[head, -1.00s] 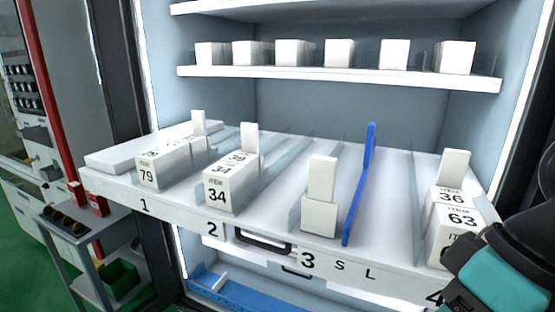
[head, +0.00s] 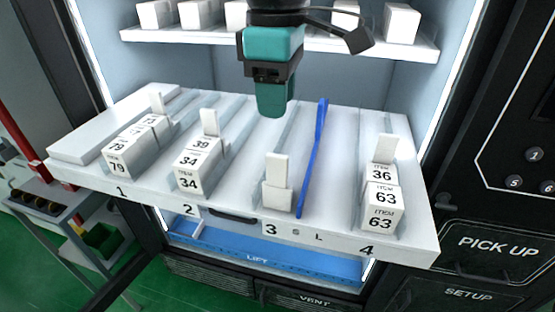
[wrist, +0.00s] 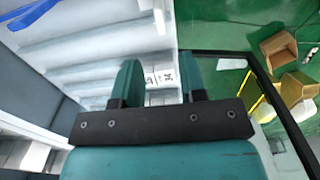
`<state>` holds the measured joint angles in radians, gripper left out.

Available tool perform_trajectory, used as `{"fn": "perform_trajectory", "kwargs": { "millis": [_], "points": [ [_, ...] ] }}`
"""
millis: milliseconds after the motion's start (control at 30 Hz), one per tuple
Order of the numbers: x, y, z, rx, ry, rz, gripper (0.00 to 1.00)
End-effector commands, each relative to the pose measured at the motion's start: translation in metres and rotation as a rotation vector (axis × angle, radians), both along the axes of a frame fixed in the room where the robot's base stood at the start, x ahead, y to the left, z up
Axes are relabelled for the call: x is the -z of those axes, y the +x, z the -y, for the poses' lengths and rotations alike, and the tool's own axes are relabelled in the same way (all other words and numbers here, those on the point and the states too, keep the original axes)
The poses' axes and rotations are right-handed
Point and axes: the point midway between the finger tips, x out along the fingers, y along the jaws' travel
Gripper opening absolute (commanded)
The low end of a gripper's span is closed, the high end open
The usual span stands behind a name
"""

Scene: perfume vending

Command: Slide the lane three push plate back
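The lane three push plate (head: 277,183) is a white block with an upright tab, standing at the front of lane three on the white shelf (head: 335,236). The lane behind it is empty. A blue divider (head: 313,160) runs along its right side. My gripper (head: 271,108) hangs above the shelf, farther back than the plate and apart from it. In the wrist view its two teal fingers (wrist: 158,82) stand apart with nothing held between them. Labelled boxes (wrist: 158,77) show in the background past the fingers.
Lanes one and two hold boxes marked 79 (head: 118,164) and 34 (head: 188,182); lane four holds boxes marked 63 (head: 382,212). An upper shelf (head: 400,47) with white boxes is close behind my gripper. The black pick-up panel (head: 495,245) stands at the right.

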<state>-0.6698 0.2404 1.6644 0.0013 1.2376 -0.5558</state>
Motion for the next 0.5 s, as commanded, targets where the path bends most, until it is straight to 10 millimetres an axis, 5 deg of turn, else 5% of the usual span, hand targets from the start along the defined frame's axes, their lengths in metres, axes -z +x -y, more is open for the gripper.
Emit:
{"fn": "perform_trajectory", "kwargs": {
  "millis": [500],
  "points": [
    [0.110, -0.001, 0.001, 0.002, -0.003, -0.004, 0.38]
  ]
}}
